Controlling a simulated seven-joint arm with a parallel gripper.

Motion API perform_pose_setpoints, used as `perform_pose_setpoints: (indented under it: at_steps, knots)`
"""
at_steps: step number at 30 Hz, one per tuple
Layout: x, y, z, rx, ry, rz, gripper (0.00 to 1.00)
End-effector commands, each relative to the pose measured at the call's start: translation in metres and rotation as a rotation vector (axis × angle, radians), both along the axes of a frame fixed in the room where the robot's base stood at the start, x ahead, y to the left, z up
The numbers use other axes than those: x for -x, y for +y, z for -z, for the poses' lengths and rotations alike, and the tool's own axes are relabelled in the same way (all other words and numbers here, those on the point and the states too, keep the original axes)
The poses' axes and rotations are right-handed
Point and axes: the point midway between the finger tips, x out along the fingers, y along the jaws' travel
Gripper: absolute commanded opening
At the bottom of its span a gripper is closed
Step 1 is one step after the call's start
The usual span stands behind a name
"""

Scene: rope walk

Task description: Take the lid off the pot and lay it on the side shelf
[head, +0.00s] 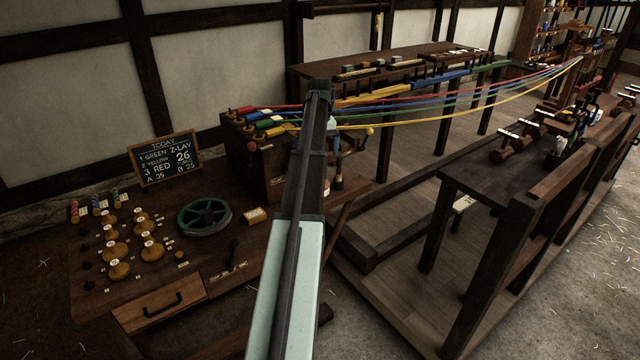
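I see no pot and no lid that I can make out in the head view. No surface here can be told for sure as the side shelf. My own arm rises through the middle of the head view, pale green below and black above, and hides part of what lies behind it. My gripper's fingers do not show.
A wooden bench (90,292) at lower left bears yellow knobs, a green handwheel (204,217) and a chalkboard (165,158). Coloured ropes (450,107) run from a wooden box (247,165) to the far right. A dark table (489,184) stands at right, bare in front.

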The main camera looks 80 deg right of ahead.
Motion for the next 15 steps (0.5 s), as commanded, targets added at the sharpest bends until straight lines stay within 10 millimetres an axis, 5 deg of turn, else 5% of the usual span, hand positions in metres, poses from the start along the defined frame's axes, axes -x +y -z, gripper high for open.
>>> perform_pose_setpoints:
  at_steps: [6,15]
  knots:
    - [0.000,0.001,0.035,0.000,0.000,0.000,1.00]
    - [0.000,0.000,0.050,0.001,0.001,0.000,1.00]
